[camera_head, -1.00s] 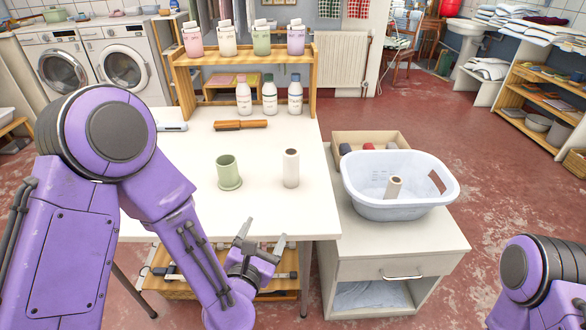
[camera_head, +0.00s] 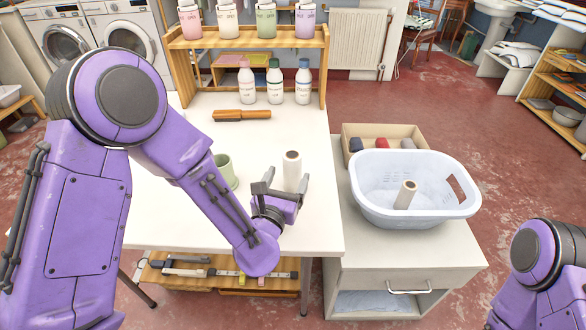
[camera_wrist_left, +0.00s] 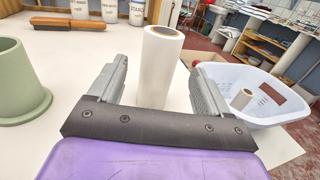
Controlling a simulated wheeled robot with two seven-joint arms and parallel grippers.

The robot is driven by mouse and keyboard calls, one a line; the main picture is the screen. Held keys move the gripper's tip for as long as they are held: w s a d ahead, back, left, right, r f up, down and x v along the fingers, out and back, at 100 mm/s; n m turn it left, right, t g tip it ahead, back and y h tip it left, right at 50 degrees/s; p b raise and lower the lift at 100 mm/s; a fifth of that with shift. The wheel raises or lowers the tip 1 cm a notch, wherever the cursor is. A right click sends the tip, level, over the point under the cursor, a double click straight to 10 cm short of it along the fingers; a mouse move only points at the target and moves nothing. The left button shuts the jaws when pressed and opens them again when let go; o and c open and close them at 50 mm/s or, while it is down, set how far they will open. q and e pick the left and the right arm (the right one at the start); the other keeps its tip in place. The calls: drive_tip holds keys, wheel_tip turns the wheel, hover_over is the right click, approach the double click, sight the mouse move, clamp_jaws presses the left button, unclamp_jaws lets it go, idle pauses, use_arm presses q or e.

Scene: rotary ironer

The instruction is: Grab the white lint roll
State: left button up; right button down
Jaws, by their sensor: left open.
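A white lint roll (camera_head: 292,171) stands upright on the white table (camera_head: 170,222), near its right edge. In the left wrist view the lint roll (camera_wrist_left: 158,66) stands just beyond and between the fingers. My left gripper (camera_head: 285,182) is open and low at the table's front right, with its fingertips close to the lint roll. It also shows in the left wrist view (camera_wrist_left: 157,88), apart and empty. I cannot tell whether a finger touches the roll. Another roll (camera_head: 405,195) stands in the white basket (camera_head: 460,208). My right gripper is out of view; only part of my right arm shows.
A green cup (camera_head: 224,172) stands left of the gripper, partly behind my left arm. A wooden brush (camera_head: 241,115) and several bottles (camera_head: 275,82) are farther back by a wooden shelf (camera_head: 322,65). The basket rests on a low cabinet (camera_head: 375,255) at the right.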

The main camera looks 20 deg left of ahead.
sight(289, 172)
use_arm(q)
drive_tip(key=w, duration=0.5)
drive_tip(key=shift+a+f+p, duration=0.1)
drive_tip(key=shift+f+p, duration=0.05)
drive_tip(key=shift+p, duration=0.25)
drive_tip(key=c, duration=1.1)
drive_tip(key=shift+c, duration=0.2)
